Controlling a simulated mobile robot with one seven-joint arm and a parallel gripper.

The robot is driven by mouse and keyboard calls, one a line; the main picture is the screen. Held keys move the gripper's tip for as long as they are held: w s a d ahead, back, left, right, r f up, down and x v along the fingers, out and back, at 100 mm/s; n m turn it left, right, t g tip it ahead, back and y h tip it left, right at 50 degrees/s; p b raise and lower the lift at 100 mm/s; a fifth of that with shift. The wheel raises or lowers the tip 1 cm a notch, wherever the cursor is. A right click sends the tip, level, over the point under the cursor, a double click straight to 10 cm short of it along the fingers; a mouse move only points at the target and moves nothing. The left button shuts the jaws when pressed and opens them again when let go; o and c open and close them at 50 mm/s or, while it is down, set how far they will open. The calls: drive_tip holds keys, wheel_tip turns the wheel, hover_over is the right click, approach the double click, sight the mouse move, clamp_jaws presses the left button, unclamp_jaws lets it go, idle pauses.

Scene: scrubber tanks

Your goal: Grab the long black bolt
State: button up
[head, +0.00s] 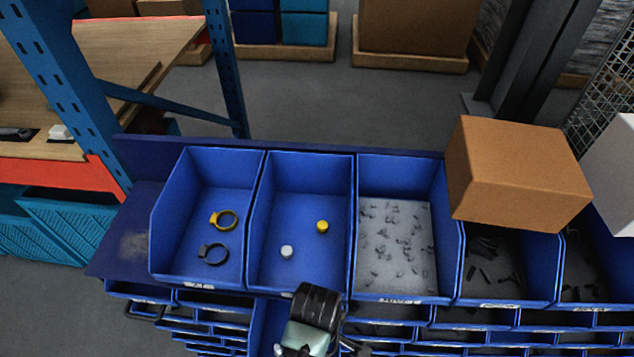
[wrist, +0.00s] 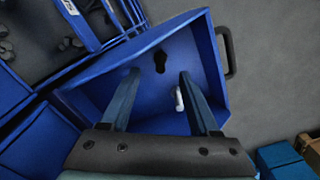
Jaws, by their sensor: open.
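In the wrist view, a small black piece (wrist: 160,61) with a rounded end and a narrower stem lies in an open blue drawer (wrist: 218,62). It looks like the black bolt, but its length is hard to judge from above. A small white piece (wrist: 179,99) lies nearer, beside the right finger. My gripper (wrist: 159,74) is open and empty, pointing down into the drawer. The black piece shows between and just beyond its fingertips, apart from both. In the head view my gripper (head: 316,322) is at the bottom centre, fingers mostly hidden, and the bolt is not visible.
Blue bins (head: 300,268) stand behind my gripper, holding yellow and black rings, small caps and loose screws. A cardboard box (head: 517,175) sits over the right bins. The drawer has a dark handle (wrist: 226,52). Drawer walls surround the fingers closely.

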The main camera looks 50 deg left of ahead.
drive_tip(key=shift+w+f, duration=0.1)
drive_tip(key=shift+f, duration=3.25)
clamp_jaws()
